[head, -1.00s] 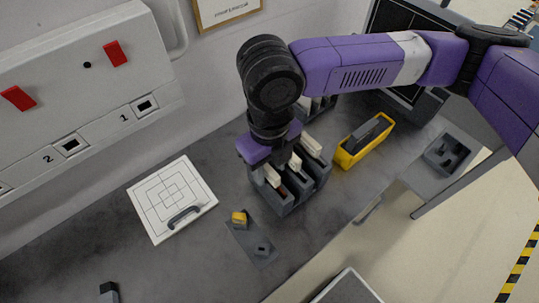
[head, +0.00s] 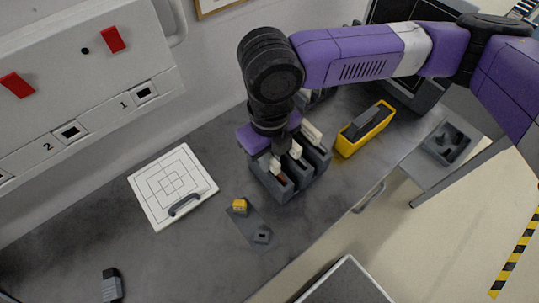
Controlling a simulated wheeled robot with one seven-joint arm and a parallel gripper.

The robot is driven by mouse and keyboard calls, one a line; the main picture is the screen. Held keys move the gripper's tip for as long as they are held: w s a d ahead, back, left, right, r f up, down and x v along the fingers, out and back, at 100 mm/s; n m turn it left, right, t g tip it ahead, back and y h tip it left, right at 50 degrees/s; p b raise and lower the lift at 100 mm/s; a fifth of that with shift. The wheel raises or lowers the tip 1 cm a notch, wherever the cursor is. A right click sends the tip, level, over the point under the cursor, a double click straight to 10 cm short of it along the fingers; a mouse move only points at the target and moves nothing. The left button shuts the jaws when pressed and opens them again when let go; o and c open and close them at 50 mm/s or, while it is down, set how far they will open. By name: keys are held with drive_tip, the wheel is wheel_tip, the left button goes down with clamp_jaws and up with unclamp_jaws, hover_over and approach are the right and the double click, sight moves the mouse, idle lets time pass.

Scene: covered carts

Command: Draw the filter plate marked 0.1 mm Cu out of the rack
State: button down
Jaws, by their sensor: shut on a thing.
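A dark grey rack (head: 283,191) stands on the bench, with several slots side by side. Pale-topped filter plates stand in it: one at the left (head: 272,169), one in the middle (head: 295,150) and one at the right (head: 311,132). Their markings are too small to read, so I cannot tell which is 0.1 mm Cu. My gripper (head: 281,148), purple and black, points down over the rack and is shut on a filter plate. The fingertips and their grip are mostly hidden by the wrist and plates, and I cannot tell how far the held plate sits in its slot.
A yellow holder (head: 365,129) with a dark block stands right of the rack. A white grid-marked plate with a handle (head: 173,187) lies left. A grey strip with a yellow piece (head: 251,222) lies in front. A wall box (head: 80,70) with red switches is behind.

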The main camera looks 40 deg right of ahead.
drive_tip(key=shift+r+p, duration=4.1)
drive_tip(key=shift+r, duration=1.15)
drive_tip(key=shift+s, duration=0.1)
